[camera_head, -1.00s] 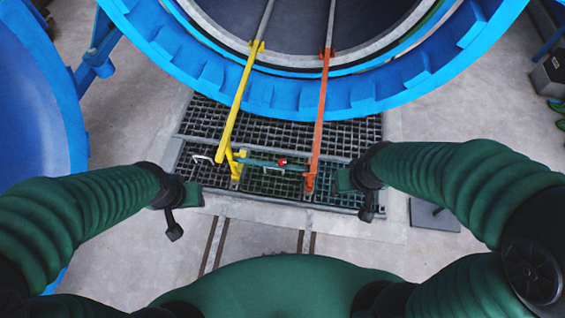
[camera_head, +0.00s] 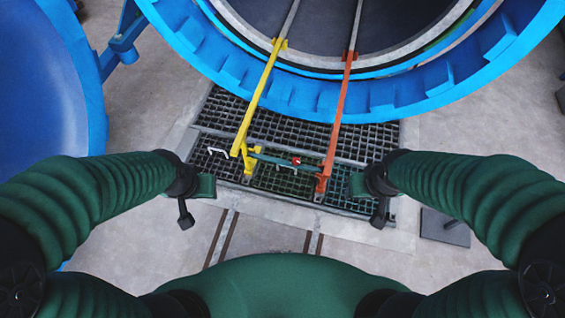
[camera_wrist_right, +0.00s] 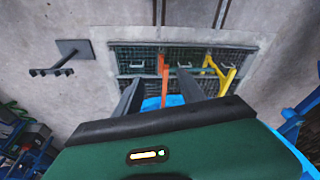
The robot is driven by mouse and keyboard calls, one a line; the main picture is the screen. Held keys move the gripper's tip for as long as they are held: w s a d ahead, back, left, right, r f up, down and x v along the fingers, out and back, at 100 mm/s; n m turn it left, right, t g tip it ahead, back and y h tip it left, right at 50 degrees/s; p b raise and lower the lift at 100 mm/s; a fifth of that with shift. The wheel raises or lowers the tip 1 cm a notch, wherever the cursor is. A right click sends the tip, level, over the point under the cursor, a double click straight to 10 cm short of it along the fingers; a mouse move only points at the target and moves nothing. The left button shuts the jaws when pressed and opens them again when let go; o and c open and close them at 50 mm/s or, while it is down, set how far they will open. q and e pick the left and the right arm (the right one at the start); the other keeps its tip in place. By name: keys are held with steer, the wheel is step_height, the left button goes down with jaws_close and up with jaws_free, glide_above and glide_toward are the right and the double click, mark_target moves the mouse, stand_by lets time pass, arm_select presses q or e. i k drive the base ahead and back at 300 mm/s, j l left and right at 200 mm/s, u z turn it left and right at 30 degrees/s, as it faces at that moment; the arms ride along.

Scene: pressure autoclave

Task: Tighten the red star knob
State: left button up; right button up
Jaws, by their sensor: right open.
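The red star knob (camera_head: 296,161) is a small red spot on the green crossbar (camera_head: 280,162) between the yellow rail (camera_head: 262,95) and the orange rail (camera_head: 340,110), close to the orange rail's near end. My right gripper (camera_head: 358,184) is to the right of the knob, apart from it. In the right wrist view its two dark fingers (camera_wrist_right: 160,92) are spread, with nothing held, and the orange rail's end (camera_wrist_right: 163,78) shows between them. I cannot make out the knob there. My left gripper (camera_head: 207,186) is left of the yellow rail, apart from everything; its jaws are unclear.
The blue autoclave ring (camera_head: 300,95) stands ahead, with its open blue door (camera_head: 50,80) at the left. Floor grating (camera_head: 225,120) lies beneath the rails. A dark stand (camera_head: 445,227) is on the floor at the right.

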mark_target(295, 161)
steer(key=i+j, duration=0.15)
steer(key=i, duration=0.35)
steer(key=i+j+z, duration=0.1)
steer(key=i, duration=0.45)
